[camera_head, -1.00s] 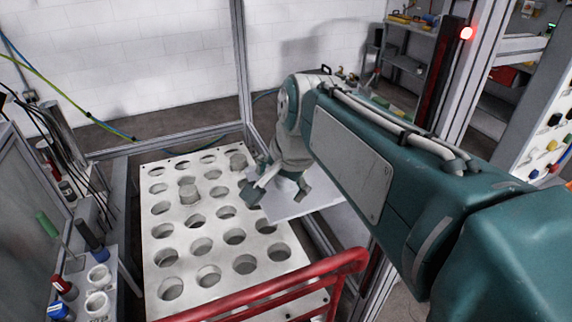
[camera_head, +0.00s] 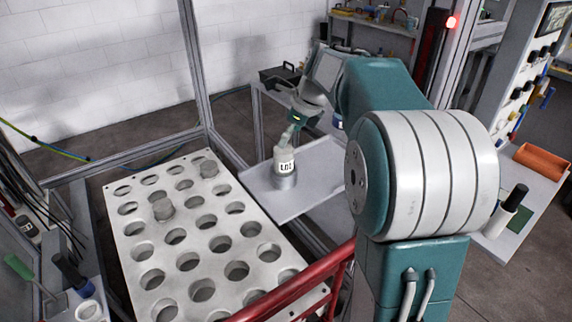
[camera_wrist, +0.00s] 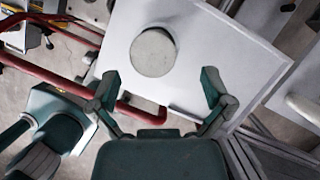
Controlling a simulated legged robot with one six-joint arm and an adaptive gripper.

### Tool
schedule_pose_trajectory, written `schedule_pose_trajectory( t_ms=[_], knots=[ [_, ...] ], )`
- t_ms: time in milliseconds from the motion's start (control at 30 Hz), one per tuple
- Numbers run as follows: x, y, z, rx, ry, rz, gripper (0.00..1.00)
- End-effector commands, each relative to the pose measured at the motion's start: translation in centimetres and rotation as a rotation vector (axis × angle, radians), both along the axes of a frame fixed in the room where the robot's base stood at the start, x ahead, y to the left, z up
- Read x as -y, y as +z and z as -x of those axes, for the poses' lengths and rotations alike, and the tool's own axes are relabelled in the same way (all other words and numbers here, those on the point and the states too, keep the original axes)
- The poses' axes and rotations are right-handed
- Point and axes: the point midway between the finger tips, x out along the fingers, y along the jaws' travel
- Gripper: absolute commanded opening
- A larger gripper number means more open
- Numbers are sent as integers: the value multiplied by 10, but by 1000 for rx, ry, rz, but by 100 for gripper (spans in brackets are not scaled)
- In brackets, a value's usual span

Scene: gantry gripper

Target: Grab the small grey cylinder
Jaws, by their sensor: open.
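A small grey cylinder (camera_head: 285,181) stands upright on a pale flat tray (camera_head: 318,165) beside the perforated plate. In the wrist view I look down on its round top (camera_wrist: 153,53). My gripper (camera_head: 291,136) is above the tray in the head view. In the wrist view its two fingers are spread apart and empty (camera_wrist: 160,86), and the cylinder's top shows ahead of the gap, slightly left of centre. A pale part marked with black characters (camera_head: 285,163) shows directly above the cylinder; I cannot tell what it belongs to.
A red rail (camera_head: 300,290) crosses in front. A metal post (camera_head: 196,75) rises behind the plate.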

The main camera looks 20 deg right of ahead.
Motion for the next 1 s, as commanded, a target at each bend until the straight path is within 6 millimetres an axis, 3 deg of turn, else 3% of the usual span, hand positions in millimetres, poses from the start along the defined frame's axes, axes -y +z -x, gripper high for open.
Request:
schedule_pose_trajectory(
  t_ms=[467, 767, 967, 1000],
  knots=[
    [-8, -55, -10, -1, 2, -8, 100],
    [-15, -59, -12, 2, 3, 0, 100],
    [-12, -60, -12, 0, 2, -3, 15],
    [-12, -60, -12, -1, 2, -4, 8]
  ],
)
